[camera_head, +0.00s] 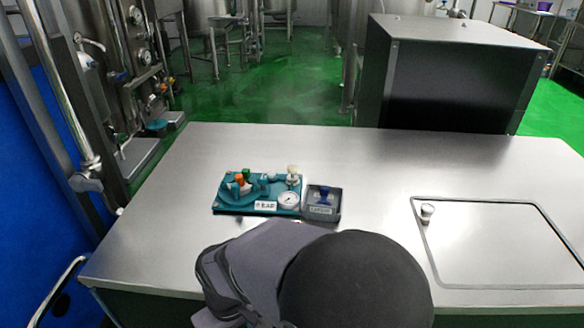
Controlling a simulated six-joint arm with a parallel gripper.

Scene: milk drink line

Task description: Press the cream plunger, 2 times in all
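A teal plate (232,206) lies on the steel table with several small fittings on it. At its back right stands a cream-topped knob (292,170), which looks like the cream plunger. It appears upright, but how far it is pressed is too small to tell. A white round gauge (288,199) sits in front of it. An orange knob (239,178) and a green knob (247,173) stand at the plate's left. My dark arm fills the lower middle of the view, in front of the plate. My gripper's fingers do not show.
A grey box (332,208) with a blue knob (324,192) stands just right of the plate. A small pale-topped piece (427,211) stands at the left edge of an outlined panel (500,250). The table behind the plate is clear. A large steel cabinet (450,75) stands beyond the table.

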